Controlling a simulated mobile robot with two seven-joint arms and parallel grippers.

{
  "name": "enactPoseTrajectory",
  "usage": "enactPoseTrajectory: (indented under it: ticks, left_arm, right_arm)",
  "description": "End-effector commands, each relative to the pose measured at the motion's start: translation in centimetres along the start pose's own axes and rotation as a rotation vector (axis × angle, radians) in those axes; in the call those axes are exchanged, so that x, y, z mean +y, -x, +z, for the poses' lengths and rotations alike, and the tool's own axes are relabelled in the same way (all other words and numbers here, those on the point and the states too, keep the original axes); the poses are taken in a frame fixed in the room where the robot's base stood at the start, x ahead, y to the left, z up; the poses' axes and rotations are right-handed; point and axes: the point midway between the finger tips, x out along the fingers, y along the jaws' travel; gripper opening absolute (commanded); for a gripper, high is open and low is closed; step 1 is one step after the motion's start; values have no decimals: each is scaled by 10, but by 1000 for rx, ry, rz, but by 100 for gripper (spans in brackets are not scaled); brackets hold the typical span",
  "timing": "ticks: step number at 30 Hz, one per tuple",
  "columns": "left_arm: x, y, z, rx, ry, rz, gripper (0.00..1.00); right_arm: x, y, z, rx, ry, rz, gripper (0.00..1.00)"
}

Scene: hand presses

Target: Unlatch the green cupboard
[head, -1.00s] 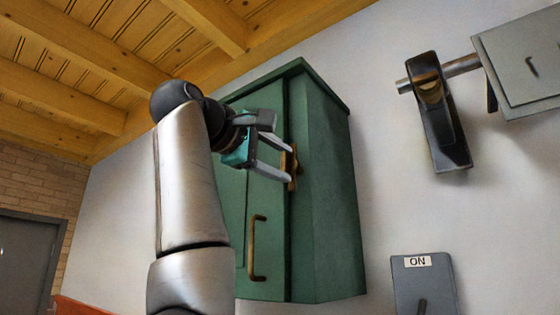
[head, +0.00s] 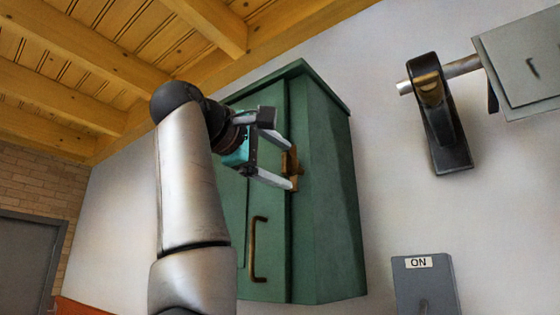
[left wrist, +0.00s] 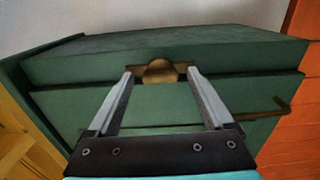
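The green cupboard (head: 325,200) hangs on the wall, its door closed. A brass latch (head: 291,168) sits on the edge of the door, above the brass handle (head: 256,250). My left gripper (head: 292,166) is at the latch with its two fingers apart. In the left wrist view the latch's round knob (left wrist: 160,70) lies between the tips of the open left gripper (left wrist: 160,73), with a gap on each side. The handle also shows at the right of that view (left wrist: 270,110). My right gripper is in neither view.
To the right on the wall are a dark lever (head: 440,115) on a metal bar, a grey box (head: 520,65) and a grey switch box (head: 424,285) marked ON. A wooden beamed ceiling (head: 110,60) is above. The wall between cupboard and lever is clear.

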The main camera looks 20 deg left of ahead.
Motion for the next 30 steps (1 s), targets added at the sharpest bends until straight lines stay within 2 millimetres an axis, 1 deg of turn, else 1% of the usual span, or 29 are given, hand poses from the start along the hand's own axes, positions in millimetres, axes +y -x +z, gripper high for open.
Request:
enactPoseTrajectory:
  ticks: [7,11,14,21,24,27,30]
  left_arm:
    - [0,2,0,0,-1,0,85]
    - [-1,14,0,0,-2,3,85]
    - [-2,33,0,0,-2,5,85]
    - [-2,92,0,1,-1,6,85]
    - [-2,114,0,1,-1,4,85]
    - [-2,132,0,0,-1,4,85]
    - [-2,143,0,0,-1,1,85]
  right_arm:
    - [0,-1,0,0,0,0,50]
    - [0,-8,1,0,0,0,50]
    - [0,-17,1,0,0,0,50]
    - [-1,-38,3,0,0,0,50]
    - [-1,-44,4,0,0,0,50]
    - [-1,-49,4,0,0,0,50]
    - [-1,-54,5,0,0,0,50]
